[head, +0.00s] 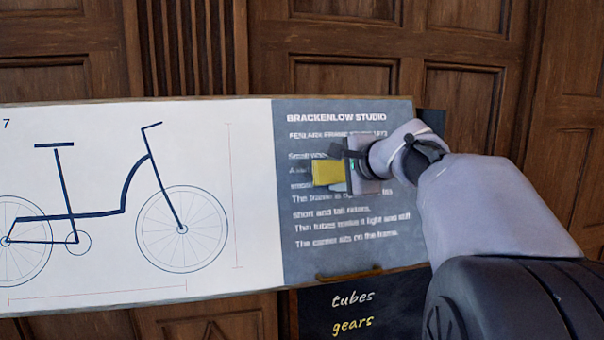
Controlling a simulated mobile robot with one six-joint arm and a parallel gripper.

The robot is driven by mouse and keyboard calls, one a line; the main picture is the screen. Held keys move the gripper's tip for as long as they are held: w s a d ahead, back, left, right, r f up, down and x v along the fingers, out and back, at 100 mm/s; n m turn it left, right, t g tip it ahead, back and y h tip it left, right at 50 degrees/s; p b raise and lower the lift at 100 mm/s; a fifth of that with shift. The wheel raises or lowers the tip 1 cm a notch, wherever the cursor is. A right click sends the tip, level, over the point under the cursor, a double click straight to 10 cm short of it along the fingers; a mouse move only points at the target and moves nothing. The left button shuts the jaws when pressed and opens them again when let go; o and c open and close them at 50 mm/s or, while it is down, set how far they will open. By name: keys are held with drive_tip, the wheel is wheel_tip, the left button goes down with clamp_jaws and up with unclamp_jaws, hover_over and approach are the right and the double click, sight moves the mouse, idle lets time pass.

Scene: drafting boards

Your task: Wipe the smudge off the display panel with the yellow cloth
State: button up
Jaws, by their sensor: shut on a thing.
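The display panel (345,254) is the grey-blue section with white text, headed "BRACKENLOW STUDIO", at the right end of the board. My gripper (340,173) is in front of its upper middle, shut on the yellow cloth (326,173). The cloth shows as a small yellow block at the gripper's left end. I cannot tell whether it touches the panel. The gripper and cloth hide part of the middle text lines. I see no clear smudge; it may be hidden behind the gripper or cloth.
A white sheet with a bicycle drawing (140,270) fills the board to the left. A dark chalkboard (390,312) reading "tubes" and "gears" is below the panel, with a brownish bar (345,276) above it. Wooden panelling (330,40) stands behind.

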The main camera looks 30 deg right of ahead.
sight(319, 172)
drive_tip(key=shift+s+d, duration=0.25)
drive_tip(key=shift+d, duration=0.55)
drive_tip(key=shift+s+d, duration=0.2)
drive_tip(key=shift+d, duration=0.6)
drive_tip(key=shift+w+a, duration=0.35)
drive_tip(key=shift+a, duration=0.8)
drive_tip(key=shift+w+a, duration=0.3)
drive_tip(key=shift+a, duration=0.8)
drive_tip(key=shift+w+a, duration=0.35)
drive_tip(key=shift+a, duration=0.8)
drive_tip(key=shift+w+a+r+p, duration=0.1)
drive_tip(key=shift+w+a+p, duration=0.2)
drive_tip(key=shift+a, duration=0.65)
drive_tip(key=shift+w+a+p, duration=0.25)
drive_tip(key=shift+a+p, duration=0.2)
drive_tip(key=shift+a, duration=0.5)
drive_tip(key=shift+w+a+r+p, duration=0.1)
drive_tip(key=shift+w+a+p, duration=0.2)
drive_tip(key=shift+a, duration=0.65)
drive_tip(key=shift+w+a+f, duration=0.1)
drive_tip(key=shift+a+f, duration=0.1)
drive_tip(key=shift+a, duration=0.2)
drive_tip(key=v, duration=0.6)
drive_tip(key=shift+a+p, duration=0.25)
drive_tip(key=shift+p, duration=0.15)
drive_tip(key=shift+w, duration=0.1)
drive_tip(key=shift+v, duration=1.55)
